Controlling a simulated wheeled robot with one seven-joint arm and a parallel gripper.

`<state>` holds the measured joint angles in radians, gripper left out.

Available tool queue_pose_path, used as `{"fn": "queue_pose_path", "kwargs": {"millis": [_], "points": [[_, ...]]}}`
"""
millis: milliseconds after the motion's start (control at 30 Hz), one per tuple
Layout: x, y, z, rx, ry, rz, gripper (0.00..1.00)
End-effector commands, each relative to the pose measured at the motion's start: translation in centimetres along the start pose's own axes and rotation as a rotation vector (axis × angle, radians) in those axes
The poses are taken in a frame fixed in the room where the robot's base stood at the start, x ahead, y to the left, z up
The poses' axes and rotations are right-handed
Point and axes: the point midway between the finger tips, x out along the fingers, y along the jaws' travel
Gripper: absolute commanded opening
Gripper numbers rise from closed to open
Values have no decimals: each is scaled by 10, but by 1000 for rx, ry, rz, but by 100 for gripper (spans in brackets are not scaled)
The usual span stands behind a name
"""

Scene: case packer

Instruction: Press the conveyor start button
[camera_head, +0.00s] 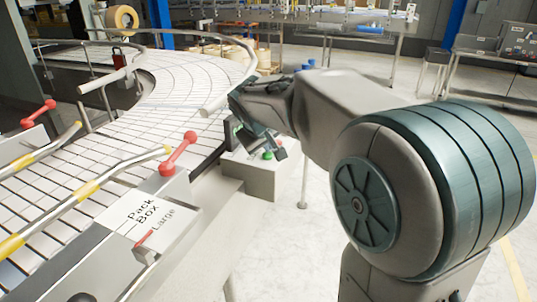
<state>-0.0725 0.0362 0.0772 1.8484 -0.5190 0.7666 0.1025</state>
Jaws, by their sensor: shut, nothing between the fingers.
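A grey control box (247,178) stands at the right side of the conveyor (160,85). A green button (267,155) shows on its top, with a small red part close by it. I cannot read any label on the buttons. My gripper (280,153) is shut and empty, pointing down just above and beside the green button. Whether it touches the button I cannot tell. My gripper and wrist hide part of the box top and the dark upright panel (232,132) behind it.
Red-knobbed levers (180,152) and yellow-striped rails (90,188) stand along the near conveyor side. A "Pack Box Large" plate (148,215) lies in front. Benches (340,25) stand at the back. The floor right of the box is clear.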

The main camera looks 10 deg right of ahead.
Motion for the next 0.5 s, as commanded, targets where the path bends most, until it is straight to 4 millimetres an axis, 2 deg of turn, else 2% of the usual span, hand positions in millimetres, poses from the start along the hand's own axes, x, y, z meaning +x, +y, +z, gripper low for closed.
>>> {"fn": "queue_pose_path", "kwargs": {"millis": [500], "points": [[6, -3, 3, 0, 0, 0, 0]]}}
